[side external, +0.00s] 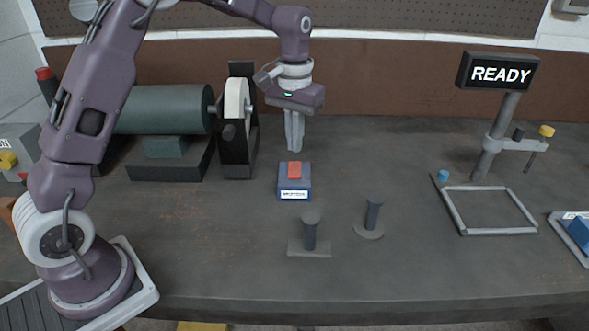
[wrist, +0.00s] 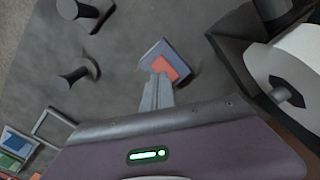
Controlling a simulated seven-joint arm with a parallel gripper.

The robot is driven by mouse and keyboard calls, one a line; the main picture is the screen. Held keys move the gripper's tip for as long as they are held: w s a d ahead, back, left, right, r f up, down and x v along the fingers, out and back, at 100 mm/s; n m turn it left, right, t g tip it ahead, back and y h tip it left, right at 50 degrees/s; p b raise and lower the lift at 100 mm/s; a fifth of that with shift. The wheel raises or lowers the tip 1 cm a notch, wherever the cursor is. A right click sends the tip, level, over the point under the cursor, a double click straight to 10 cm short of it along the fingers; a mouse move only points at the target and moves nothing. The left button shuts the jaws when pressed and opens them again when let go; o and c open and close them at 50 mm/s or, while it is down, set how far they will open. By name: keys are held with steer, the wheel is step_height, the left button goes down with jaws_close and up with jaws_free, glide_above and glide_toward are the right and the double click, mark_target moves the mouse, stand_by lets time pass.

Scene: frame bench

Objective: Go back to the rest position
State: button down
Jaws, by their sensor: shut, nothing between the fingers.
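My gripper (side external: 294,148) is shut and empty, with its fingers pointing down. The fingertips look apart from the button.
A grey motor with a pale wheel (side external: 236,108) stands left of my gripper. Two dark posts (side external: 310,232) (side external: 372,214) stand in front. A square frame (side external: 490,232), a READY sign (side external: 498,72) and a tray (side external: 572,240) are at the right.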

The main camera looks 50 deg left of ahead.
steer(key=shift+r, duration=0.4)
steer(key=s+d+r+m+t, duration=0.1)
steer(key=s+d+r+t, duration=0.15)
steer(key=s+r, duration=0.8)
steer(key=s+d+f+m+t, duration=0.1)
steer(key=s+d+m+t, duration=0.1)
steer(key=s, duration=1.7)
steer(key=shift+s+d+t, duration=0.2)
steer(key=shift+t, duration=0.35)
steer(key=shift+w, duration=0.1)
